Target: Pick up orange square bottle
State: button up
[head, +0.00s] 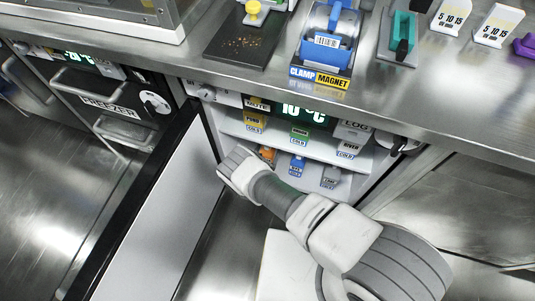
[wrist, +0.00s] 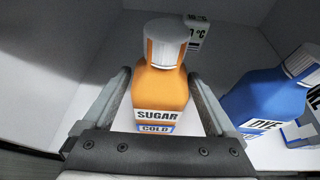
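The orange square bottle (wrist: 162,90) has a white cap and a label reading SUGAR COLD. It stands upright on a white shelf inside the open cold cabinet, and also shows small in the head view (head: 267,153), partly hidden by my arm. My gripper (wrist: 159,82) is open, with one finger on each side of the bottle. Slim gaps show between the fingers and the bottle's lower sides; whether the tips touch it I cannot tell. In the head view the fingers are hidden behind my wrist.
A blue DYE bottle (wrist: 265,105) stands close to the right, with a grey bottle (head: 330,176) beyond. An upper shelf (head: 285,132) holds several bottles above. The open cabinet door (head: 150,215) stands left of my arm. The counter (head: 250,88) overhangs the cabinet.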

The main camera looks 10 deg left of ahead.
grip_shut()
jog(key=shift+a+r, duration=0.1)
jog(key=shift+r, duration=0.05)
dwell(0.4)
